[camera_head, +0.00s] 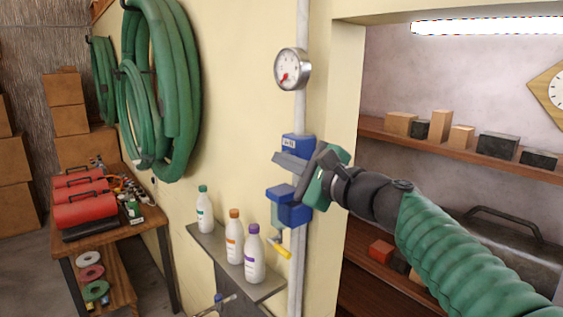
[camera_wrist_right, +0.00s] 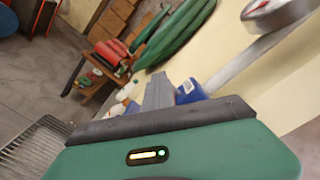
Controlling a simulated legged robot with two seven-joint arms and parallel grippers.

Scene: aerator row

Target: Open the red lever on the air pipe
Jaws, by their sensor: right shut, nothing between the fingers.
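The white air pipe (camera_head: 301,110) runs up the cream wall. It carries a blue fitting (camera_head: 298,142) with a small label, a lower blue block (camera_head: 293,210) and a yellow lever (camera_head: 281,247) below that. I make out no red lever in either view; the gripper covers part of the pipe. My right gripper (camera_head: 280,160) is shut with nothing in it, its grey fingers in front of the pipe between the blue parts. I cannot tell whether they touch. In the right wrist view the shut fingers (camera_wrist_right: 158,92) show beside a blue part (camera_wrist_right: 190,91).
A round gauge (camera_head: 292,69) sits higher on the pipe. A grey shelf (camera_head: 262,288) with bottles (camera_head: 235,236) juts out at lower left. Green hoses (camera_head: 165,90) hang on the wall. A wall edge and wooden shelves (camera_head: 455,150) lie to the right.

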